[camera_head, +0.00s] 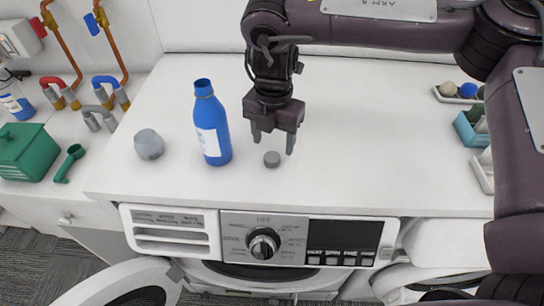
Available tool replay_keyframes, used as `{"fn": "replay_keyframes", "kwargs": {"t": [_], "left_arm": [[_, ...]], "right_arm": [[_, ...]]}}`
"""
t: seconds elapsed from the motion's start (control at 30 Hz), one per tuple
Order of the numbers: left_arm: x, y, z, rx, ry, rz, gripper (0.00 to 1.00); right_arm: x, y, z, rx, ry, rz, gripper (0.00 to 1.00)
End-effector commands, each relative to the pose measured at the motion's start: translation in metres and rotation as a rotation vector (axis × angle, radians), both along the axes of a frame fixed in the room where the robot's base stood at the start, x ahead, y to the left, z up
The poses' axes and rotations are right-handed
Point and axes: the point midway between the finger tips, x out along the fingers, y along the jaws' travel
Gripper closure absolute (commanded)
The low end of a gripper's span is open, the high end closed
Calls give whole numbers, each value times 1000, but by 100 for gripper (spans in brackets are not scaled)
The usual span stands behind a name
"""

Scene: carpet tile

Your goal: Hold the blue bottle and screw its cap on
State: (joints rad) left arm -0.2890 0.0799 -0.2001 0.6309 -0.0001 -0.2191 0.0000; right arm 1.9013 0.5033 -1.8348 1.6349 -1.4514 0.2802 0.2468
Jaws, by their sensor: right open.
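The blue bottle (212,132) stands upright on the white top of the washing machine, with a white label on its front. Its neck is bare, with no cap on it. A small grey round cap (272,159) lies on the white top to the right of the bottle. My right gripper (272,145) points down just above and behind the cap, its two fingers apart to either side of it. It is open and holds nothing. Whether the fingers touch the surface is hard to tell. My left gripper is not in view.
A grey cup-like object (149,145) stands left of the bottle. A green box (27,150), a green scoop (69,163) and pipe pieces (104,112) lie on the left counter. Trays with small items (459,93) sit at the right. The white top (390,130) is clear right of the gripper.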

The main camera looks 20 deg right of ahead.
Motion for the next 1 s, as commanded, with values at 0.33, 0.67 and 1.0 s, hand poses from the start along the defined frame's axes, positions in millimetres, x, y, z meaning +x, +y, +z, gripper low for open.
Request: {"fn": "replay_keyframes", "kwargs": {"t": [0.33, 0.67, 1.0], "left_arm": [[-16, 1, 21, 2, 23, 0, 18], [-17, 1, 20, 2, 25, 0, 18], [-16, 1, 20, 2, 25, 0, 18]], "right_arm": [[-2, 3, -44, -2, 4, 0, 41], [-2, 3, -47, -1, 2, 0, 41], [-2, 3, -46, -1, 2, 0, 80]]}}
